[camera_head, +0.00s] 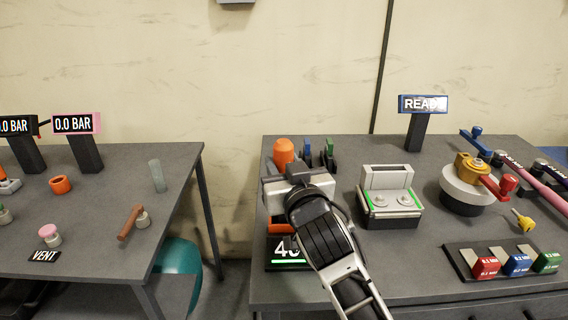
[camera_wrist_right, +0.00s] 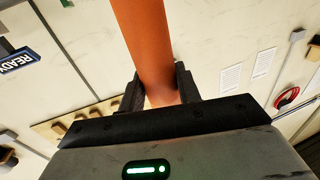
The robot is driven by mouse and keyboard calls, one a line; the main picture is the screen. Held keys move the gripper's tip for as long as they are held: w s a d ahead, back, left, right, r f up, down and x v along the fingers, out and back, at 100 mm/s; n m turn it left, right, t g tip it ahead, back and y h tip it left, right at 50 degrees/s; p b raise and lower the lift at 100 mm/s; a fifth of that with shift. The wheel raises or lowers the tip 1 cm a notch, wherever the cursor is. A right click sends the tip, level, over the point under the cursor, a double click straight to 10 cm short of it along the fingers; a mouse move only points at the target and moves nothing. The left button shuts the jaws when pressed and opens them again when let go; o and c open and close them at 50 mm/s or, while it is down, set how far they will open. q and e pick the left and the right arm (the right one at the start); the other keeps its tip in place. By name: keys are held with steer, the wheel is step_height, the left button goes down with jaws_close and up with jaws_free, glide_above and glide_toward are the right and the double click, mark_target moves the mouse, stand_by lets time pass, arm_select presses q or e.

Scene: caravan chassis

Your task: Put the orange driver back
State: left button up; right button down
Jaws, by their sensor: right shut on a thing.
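The orange driver (camera_head: 284,152) shows in the head view as a rounded orange top just behind my right gripper (camera_head: 297,182). In the right wrist view the orange driver (camera_wrist_right: 150,45) runs as a thick orange bar between the two dark fingers of my right gripper (camera_wrist_right: 160,88), which are shut on it. Below the gripper in the head view is an orange part (camera_head: 280,227) over a dark unit with a lit display (camera_head: 287,250); the gripper and arm hide much of it. I cannot tell if the driver touches this unit. My left gripper is not in view.
A grey fixture with green strips (camera_head: 392,200) stands right of my arm. A round turntable with a red-handled clamp (camera_head: 468,190), a READY sign (camera_head: 422,104) and a block tray (camera_head: 503,262) are further right. Blue and green tools (camera_head: 328,155) stand close behind the gripper.

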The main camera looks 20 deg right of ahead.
steer(key=shift+r, duration=0.15)
steer(key=c, duration=0.9)
jaws_free()
steer(key=s, duration=0.7)
steer(key=shift+s+b, duration=0.3)
steer(key=shift+b, duration=0.1)
steer(key=shift+a, duration=0.1)
